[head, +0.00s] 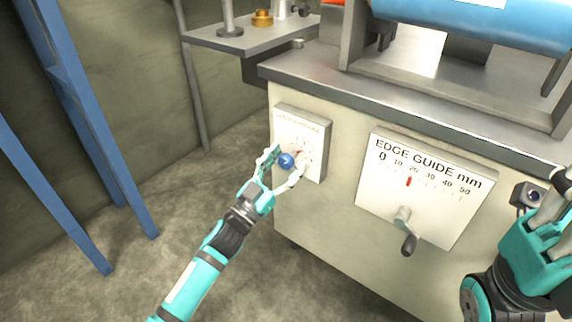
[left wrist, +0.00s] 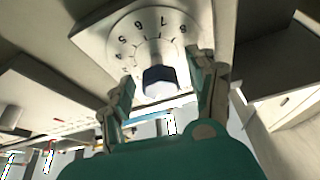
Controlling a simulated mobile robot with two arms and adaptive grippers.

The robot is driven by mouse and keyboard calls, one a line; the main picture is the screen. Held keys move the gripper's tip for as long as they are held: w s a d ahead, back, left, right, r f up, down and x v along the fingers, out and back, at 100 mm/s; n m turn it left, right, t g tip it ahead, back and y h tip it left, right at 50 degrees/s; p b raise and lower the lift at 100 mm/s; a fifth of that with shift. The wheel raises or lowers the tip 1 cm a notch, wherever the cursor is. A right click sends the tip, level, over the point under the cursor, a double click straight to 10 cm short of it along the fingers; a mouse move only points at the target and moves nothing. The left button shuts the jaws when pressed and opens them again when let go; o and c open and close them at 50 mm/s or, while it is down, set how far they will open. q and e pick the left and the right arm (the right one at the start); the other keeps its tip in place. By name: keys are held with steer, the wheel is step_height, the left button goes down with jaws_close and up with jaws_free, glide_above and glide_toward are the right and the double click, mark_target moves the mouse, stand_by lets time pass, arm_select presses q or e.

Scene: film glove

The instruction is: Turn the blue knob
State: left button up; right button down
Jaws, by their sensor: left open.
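The blue knob (head: 287,160) sticks out from a pale dial panel (head: 315,133) on the front of the machine cabinet. My left gripper (head: 284,165) is at the knob, with its fingers open on either side of it. In the left wrist view the knob (left wrist: 159,80) shows a dark blue end between the two fingertips (left wrist: 165,88), in front of a white numbered dial (left wrist: 150,32). Gaps show between the fingers and the knob there. My right gripper (head: 556,215) is at the right edge, partly cut off, and its fingertips are not clear.
An edge guide plate (head: 440,215) with a red pointer and a crank handle (head: 405,238) sits right of the dial. A metal shelf (head: 250,40) juts out above left. Blue posts (head: 75,100) stand at the left. The floor before the cabinet is clear.

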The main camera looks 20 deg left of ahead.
arm_select(q)
steer(key=shift+w+r, duration=0.1)
steer(key=shift+w, duration=0.05)
steer(key=c, duration=1.2)
